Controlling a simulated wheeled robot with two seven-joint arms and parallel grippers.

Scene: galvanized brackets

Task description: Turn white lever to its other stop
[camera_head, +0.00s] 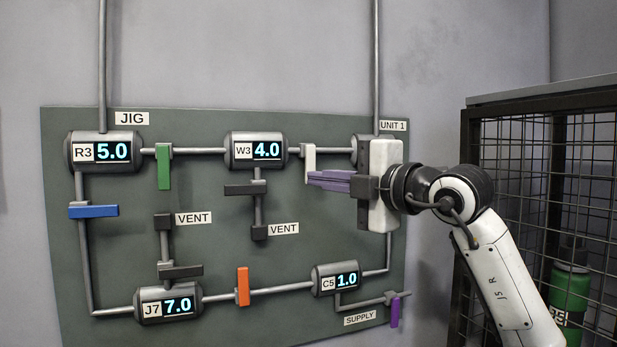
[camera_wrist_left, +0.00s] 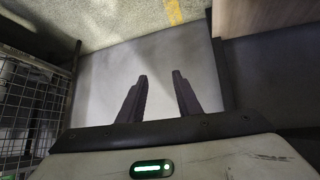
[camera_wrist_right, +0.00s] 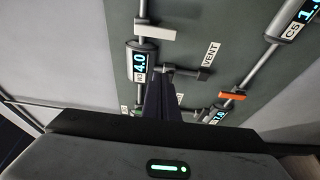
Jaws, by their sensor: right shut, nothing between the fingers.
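The white lever (camera_head: 310,158) is on the horizontal pipe between the W3 gauge and the unit at the right of the board. It hangs down, crosswise to the pipe. It also shows in the right wrist view (camera_wrist_right: 155,33). My right gripper (camera_head: 312,179) is shut and empty, its fingers pointing left, with the tips by the lever's lower end in the head view. I cannot tell whether they touch it. My left gripper (camera_wrist_left: 160,80) is open and empty, seen only in the left wrist view, over bare floor.
A green lever (camera_head: 163,167) is left of W3, a dark lever (camera_head: 245,189) below it. Blue (camera_head: 93,211), orange (camera_head: 242,286) and purple (camera_head: 395,311) levers sit on other pipes. A wire cage (camera_head: 545,170) with a green bottle (camera_head: 570,290) stands at the right.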

